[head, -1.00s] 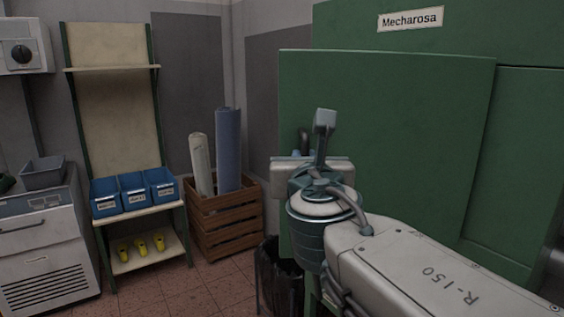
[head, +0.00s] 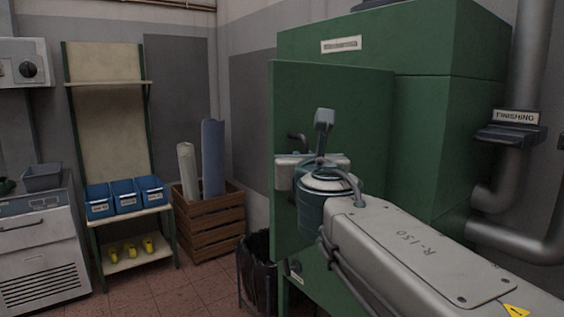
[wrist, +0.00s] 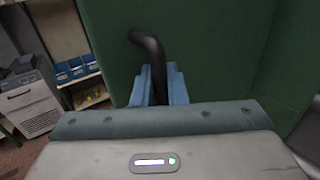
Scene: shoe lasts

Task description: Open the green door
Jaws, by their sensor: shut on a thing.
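The green door (head: 335,110) stands ajar from the front of the green cabinet (head: 440,150), angled out at its left edge. A dark bent handle (wrist: 152,52) sticks out from the door. My gripper (wrist: 157,84) has its blue fingers shut on this handle, whose upper end shows above them in the wrist view. In the head view the handle (head: 297,138) shows just above my gripper, and my wrist and forearm cover the lower part of the door. The inside of the cabinet is not visible.
A black-lined bin (head: 257,272) stands on the floor left of the door. Behind it are a wooden crate (head: 210,224) with rolls and a shelf unit with blue bins (head: 125,196). Tiled floor (head: 185,290) is clear in front of them. Grey pipes (head: 525,80) are at right.

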